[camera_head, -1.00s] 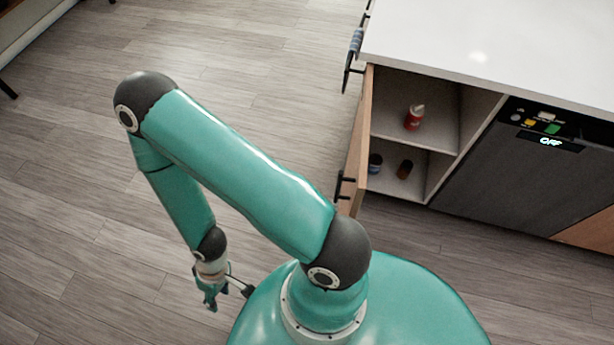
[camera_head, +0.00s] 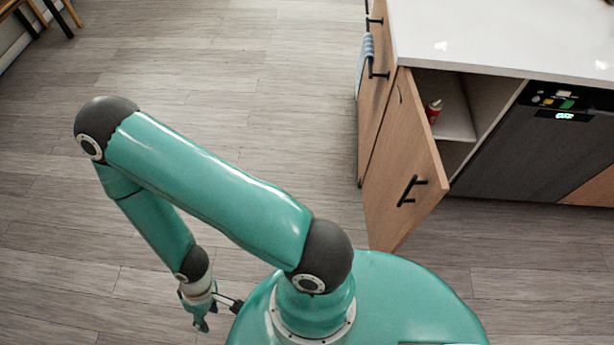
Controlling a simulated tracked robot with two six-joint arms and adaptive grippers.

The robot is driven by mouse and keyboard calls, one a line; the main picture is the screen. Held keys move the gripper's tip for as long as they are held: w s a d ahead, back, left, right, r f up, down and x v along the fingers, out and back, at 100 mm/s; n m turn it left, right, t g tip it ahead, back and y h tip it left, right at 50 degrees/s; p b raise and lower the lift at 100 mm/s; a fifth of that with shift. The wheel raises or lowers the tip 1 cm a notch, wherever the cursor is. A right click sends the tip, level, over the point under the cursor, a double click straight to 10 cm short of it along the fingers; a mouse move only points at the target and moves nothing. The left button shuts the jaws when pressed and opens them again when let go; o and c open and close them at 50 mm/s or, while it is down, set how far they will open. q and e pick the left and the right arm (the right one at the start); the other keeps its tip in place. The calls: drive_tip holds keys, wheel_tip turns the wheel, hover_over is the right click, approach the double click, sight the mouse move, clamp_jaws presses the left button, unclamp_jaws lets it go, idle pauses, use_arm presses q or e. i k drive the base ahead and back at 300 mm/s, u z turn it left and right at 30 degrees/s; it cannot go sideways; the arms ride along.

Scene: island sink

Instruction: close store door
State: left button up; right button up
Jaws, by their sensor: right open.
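The store door (camera_head: 402,165) is a wooden cabinet door with a black bar handle (camera_head: 411,190). It stands open at the island's left corner, its outer face toward me. Part of the cabinet interior (camera_head: 457,108) shows behind it, with a red bottle (camera_head: 433,111) on the upper shelf; the door hides the rest. My right gripper (camera_head: 201,317) is open and empty, low over the floor at lower left. It is well left of the door and apart from it. My left gripper is not in view.
A dark dishwasher (camera_head: 530,150) with a lit display is right of the cabinet, under the white countertop (camera_head: 500,35). A cloth (camera_head: 367,60) hangs on the island's left side. The wooden floor (camera_head: 250,110) left of the island is clear; chair legs show at top left.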

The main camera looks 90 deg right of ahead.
sight(405, 178)
drive_tip(key=u, duration=0.5)
drive_tip(key=i, duration=0.2)
drive_tip(key=z, duration=2.85)
drive_tip(key=i, duration=0.2)
drive_tip(key=z, duration=2.1)
drive_tip(key=k, duration=0.35)
drive_tip(key=u, duration=0.7)
